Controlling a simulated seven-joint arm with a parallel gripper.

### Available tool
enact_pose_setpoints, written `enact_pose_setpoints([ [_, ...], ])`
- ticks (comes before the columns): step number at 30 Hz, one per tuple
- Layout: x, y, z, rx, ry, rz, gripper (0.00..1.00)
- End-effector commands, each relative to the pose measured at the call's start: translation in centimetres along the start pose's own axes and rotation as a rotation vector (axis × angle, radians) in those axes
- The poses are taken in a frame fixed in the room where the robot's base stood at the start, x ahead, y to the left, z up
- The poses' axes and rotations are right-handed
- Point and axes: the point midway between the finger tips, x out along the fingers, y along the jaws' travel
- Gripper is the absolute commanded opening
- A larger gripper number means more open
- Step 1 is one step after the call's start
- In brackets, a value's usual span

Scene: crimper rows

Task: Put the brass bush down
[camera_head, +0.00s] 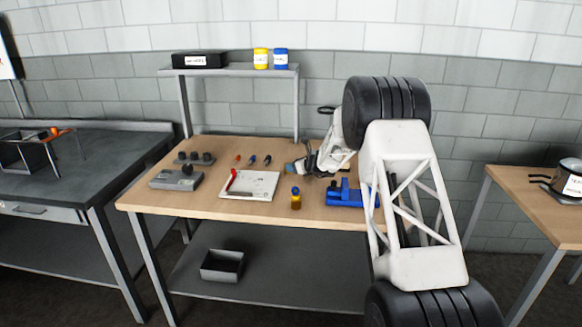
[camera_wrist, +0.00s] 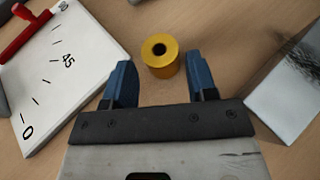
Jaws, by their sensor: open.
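The brass bush (camera_wrist: 160,70) is a short golden ring with a dark hole. In the wrist view it stands upright on the wooden bench top, just past and between the blue fingertips. My gripper (camera_wrist: 159,66) is open, with a visible gap between each finger and the bush. In the head view my gripper (camera_head: 291,168) is low over the bench, right of the white marked plate (camera_head: 258,185). I cannot make out the bush clearly in that view.
The white plate with a red handle (camera_wrist: 28,35) lies left in the wrist view; a pale flat piece (camera_wrist: 290,95) lies right. An amber, blue-topped item (camera_head: 296,201) and a blue fixture (camera_head: 345,196) stand at the bench front. A shelf (camera_head: 230,71) rises behind.

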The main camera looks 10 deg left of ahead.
Motion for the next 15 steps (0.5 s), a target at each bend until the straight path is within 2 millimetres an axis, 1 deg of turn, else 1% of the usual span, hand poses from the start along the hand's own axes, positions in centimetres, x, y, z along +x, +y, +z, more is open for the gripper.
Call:
enact_pose_setpoints([
  [1, -0.7, 0.0, 0.2, -0.001, -0.001, -0.001, 0.52],
  [15, -5.9, 0.0, 0.1, 0.001, 0.0, -0.001, 0.52],
])
